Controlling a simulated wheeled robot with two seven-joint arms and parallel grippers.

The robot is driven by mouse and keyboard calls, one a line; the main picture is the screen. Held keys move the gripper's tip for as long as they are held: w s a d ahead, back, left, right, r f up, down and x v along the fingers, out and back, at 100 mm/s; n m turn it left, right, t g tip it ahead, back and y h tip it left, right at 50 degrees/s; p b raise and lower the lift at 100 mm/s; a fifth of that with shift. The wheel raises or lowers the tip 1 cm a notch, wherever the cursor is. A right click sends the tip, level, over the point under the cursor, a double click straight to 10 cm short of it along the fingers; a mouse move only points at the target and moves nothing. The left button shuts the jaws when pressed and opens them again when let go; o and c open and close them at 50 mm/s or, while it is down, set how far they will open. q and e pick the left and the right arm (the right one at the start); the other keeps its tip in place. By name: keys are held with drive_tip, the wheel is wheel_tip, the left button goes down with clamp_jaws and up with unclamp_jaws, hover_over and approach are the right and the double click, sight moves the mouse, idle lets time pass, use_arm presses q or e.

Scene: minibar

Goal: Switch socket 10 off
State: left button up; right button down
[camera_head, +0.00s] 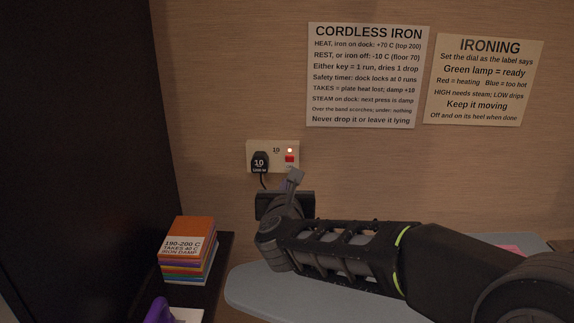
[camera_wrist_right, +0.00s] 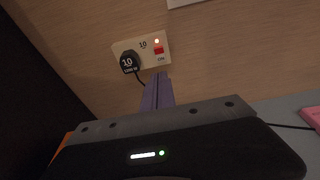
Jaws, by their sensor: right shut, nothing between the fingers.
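Socket 10 (camera_head: 260,146) is a cream plate on the wood-grain wall, marked 10. A black plug labelled 10 (camera_head: 260,162) sits in its left half, with a cable hanging down. On its right half is a red switch (camera_head: 290,158) with a lit lamp just above it; in the right wrist view the red switch (camera_wrist_right: 159,50) and lit lamp also show, with small "ON" lettering beneath. My right gripper (camera_head: 296,174) is shut and empty, just below the switch. Its fingertips show in the right wrist view (camera_wrist_right: 160,77), below the socket's lower edge; contact cannot be told. My left gripper is not in view.
A grey-blue ironing board (camera_head: 250,287) lies under my right arm. A purple object (camera_head: 157,310) is at the bottom left. Two printed notices (camera_head: 367,75) hang above; the wall around the socket is clear.

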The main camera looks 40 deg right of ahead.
sight(289, 159)
drive_tip(key=shift+w, duration=0.1)
drive_tip(key=p+x, duration=0.1)
drive_tip(key=x, duration=0.3)
drive_tip(key=p+x, duration=0.1)
drive_tip(key=x, duration=0.3)
drive_tip(key=r+p+x, duration=0.1)
drive_tip(key=p+x, duration=0.1)
drive_tip(key=x, duration=0.3)
drive_tip(key=shift+w+d, duration=0.3)
drive_tip(key=shift+w, duration=0.05)
drive_tip(key=shift+w+d+f+b, duration=0.15)
drive_tip(key=shift+w+b, duration=0.05)
drive_tip(key=shift+b, duration=0.6)
drive_tip(key=shift+r, duration=0.25)
